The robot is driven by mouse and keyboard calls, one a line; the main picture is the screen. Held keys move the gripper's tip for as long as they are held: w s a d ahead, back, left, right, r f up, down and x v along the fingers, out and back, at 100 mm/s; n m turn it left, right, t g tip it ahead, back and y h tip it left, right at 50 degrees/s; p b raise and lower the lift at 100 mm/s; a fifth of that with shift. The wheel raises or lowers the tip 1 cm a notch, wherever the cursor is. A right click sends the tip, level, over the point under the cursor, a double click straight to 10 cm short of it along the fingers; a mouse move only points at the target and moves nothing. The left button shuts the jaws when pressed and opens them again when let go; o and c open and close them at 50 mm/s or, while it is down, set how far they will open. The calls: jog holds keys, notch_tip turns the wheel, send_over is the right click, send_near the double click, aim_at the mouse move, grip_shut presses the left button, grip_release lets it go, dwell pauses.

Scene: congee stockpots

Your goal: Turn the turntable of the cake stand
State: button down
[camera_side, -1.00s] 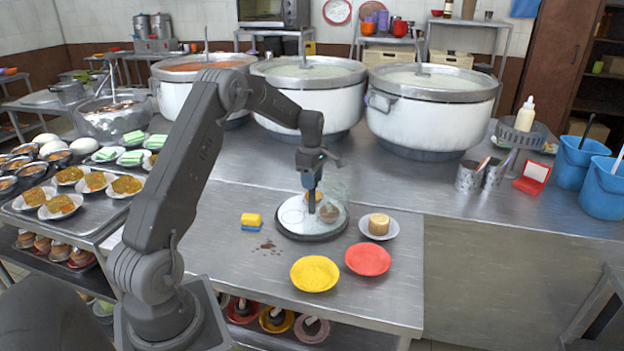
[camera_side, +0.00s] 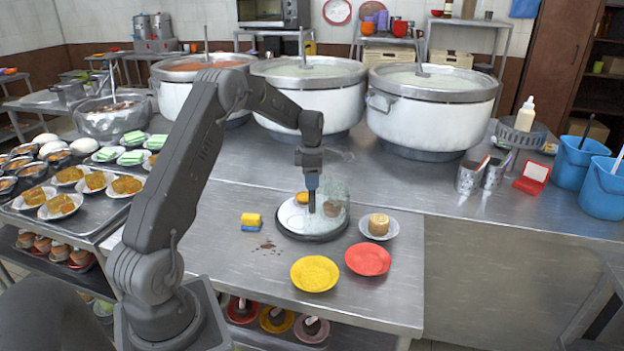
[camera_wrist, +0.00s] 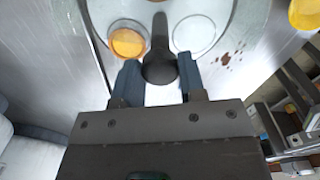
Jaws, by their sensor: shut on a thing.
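The cake stand (camera_side: 285,229) has a round white turntable with a dark rim and stands on the steel table. My gripper (camera_side: 312,207) points down over the turntable. In the wrist view, my gripper (camera_wrist: 159,75) has its two blue-grey fingers on either side of a dark grey upright handle (camera_wrist: 159,42) and is shut on it. An orange cake (camera_wrist: 127,42) and an empty pale ring (camera_wrist: 194,34) lie either side of the handle. In the side view, a clear curved cover (camera_side: 339,191) stands at the right, with a brown cake (camera_side: 332,209) behind it.
A yellow plate (camera_side: 314,274), a red plate (camera_side: 368,259) and a saucer with a cake (camera_side: 378,225) lie close to the stand. A yellow and blue sponge (camera_side: 251,221) is left of it. Large stockpots (camera_side: 310,98) stand behind.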

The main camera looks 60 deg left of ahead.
jog(key=shift+n, duration=2.2)
jog(key=c, duration=0.7)
grip_release()
notch_tip(320, 180, up, 14)
jog(key=shift+d, duration=0.1)
